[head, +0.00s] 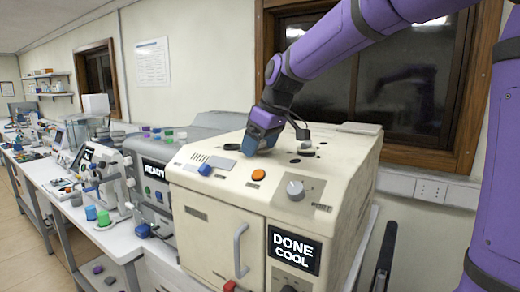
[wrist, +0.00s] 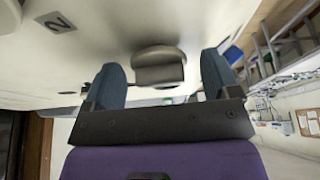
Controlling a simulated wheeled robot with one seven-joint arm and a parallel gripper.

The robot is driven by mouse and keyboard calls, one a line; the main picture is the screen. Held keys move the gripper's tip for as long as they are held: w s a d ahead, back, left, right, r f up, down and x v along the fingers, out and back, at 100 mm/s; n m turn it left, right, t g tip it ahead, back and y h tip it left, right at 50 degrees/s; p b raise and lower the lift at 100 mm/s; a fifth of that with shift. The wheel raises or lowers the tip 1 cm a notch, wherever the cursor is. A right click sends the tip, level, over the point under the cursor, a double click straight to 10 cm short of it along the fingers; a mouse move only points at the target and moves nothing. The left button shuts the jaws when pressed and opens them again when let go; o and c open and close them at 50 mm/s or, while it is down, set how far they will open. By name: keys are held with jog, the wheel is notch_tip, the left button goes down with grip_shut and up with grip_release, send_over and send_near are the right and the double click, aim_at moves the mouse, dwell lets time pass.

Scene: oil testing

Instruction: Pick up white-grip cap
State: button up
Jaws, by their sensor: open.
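My gripper (head: 259,143) is low over the cream top of the testing machine (head: 205,210) in the head view, pointing down. In the wrist view my gripper (wrist: 162,76) is open, with a blue-grey finger on each side. A pale rounded cap with a flat grip (wrist: 158,68) shows between the fingers, which stand apart from it on both sides. It looks like the white-grip cap, attached to the machine's surface. In the head view my gripper seems to hide it.
A window (head: 395,85) stands behind.

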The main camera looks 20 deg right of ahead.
jog(key=shift+c, duration=0.2)
jog(key=c, duration=0.9)
jog(key=shift+r, duration=0.15)
